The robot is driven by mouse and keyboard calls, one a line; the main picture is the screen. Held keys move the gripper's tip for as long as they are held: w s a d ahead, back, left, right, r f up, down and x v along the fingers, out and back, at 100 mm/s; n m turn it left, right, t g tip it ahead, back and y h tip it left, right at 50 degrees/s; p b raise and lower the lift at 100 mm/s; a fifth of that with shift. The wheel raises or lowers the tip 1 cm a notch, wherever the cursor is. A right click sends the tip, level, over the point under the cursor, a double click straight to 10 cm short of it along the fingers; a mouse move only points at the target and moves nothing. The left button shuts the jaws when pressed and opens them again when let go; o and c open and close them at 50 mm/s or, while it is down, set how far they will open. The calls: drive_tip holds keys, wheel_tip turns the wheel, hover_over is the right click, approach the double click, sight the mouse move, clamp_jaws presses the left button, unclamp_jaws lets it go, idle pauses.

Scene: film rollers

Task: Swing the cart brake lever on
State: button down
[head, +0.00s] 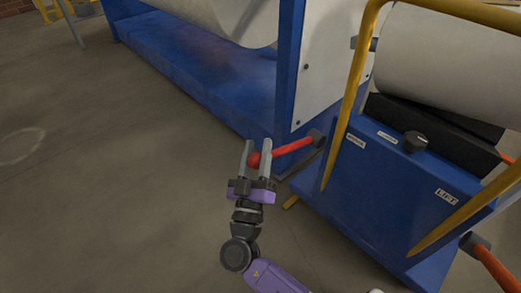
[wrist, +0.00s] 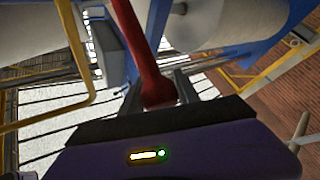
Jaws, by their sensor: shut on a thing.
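The red brake lever (head: 293,146) sticks out to the left from a dark pivot (head: 315,138) on the side of the blue cart (head: 362,185). It ends in a round red knob (head: 254,160). My gripper (head: 257,150) is shut on the lever at its knob end, with one grey finger on each side. In the wrist view the lever (wrist: 138,45) runs up from between my fingers, and its knob (wrist: 159,91) sits between them. Part of the knob is hidden by the fingers.
Yellow rails (head: 352,85) rise around the cart, which carries a large pale roll (head: 450,65). A blue machine frame (head: 215,75) stands behind. Grey floor (head: 110,200) is open to the left.

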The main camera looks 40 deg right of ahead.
drive_tip(key=shift+a+f+b, duration=0.3)
drive_tip(key=shift+a+f, duration=0.05)
drive_tip(key=shift+a, duration=0.05)
drive_tip(key=shift+w+a, duration=0.1)
drive_tip(key=c, duration=1)
unclamp_jaws()
drive_tip(key=shift+o, duration=0.5)
drive_tip(key=v, duration=0.7)
drive_tip(key=shift+s+a+f+p, duration=0.15)
drive_tip(key=shift+s+p, duration=0.15)
drive_tip(key=shift+p, duration=0.1)
